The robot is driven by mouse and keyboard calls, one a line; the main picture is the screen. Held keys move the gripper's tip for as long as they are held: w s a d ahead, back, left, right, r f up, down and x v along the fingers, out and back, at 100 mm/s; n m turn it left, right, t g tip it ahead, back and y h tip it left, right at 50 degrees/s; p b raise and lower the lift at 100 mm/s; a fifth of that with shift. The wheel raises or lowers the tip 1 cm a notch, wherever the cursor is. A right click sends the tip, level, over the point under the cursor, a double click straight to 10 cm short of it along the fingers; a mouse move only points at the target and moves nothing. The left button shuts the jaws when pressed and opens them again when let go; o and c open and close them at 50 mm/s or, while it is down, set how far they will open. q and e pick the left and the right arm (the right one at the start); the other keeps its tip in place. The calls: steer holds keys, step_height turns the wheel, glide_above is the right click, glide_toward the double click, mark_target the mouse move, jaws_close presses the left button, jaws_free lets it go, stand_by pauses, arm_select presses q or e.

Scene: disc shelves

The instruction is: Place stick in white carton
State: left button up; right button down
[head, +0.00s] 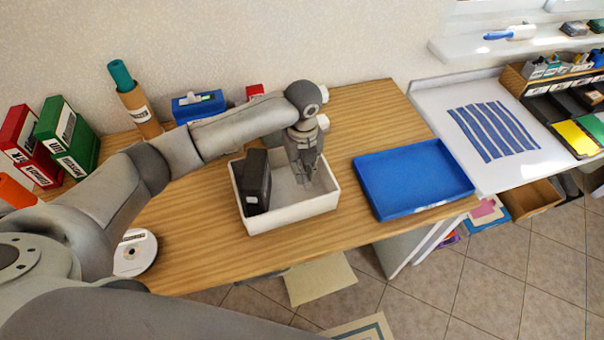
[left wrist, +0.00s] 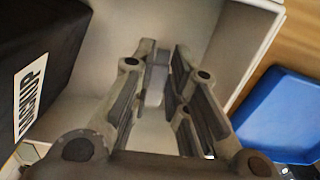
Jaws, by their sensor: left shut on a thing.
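The white carton (head: 292,219) stands open on the wooden table, and its pale inside and rim (left wrist: 262,50) show in the left wrist view. My left gripper (head: 308,178) points down into the right part of the carton. It is shut on a small light-grey stick (left wrist: 155,86), seen between the fingers in the left wrist view. The fingers hide much of the stick, and I cannot tell whether it touches the carton floor. In the head view the stick is too small to make out. My right gripper is not in view.
A black box (head: 256,181) stands in the carton's left part, beside my gripper. A blue tray (head: 412,208) lies to the right. Binders (head: 66,134), a cardboard tube (head: 139,112) and a blue box (head: 198,106) stand behind. A disc (head: 134,254) lies front left.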

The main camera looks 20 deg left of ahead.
arm_select(q)
steer(key=shift+a+f, duration=0.1)
steer(key=shift+f, duration=1.6)
steer(key=shift+f, duration=0.1)
steer(key=o, duration=0.7)
step_height(320, 180, up, 12)
steer(key=shift+r+b, duration=0.2)
steer(key=shift+b, duration=0.3)
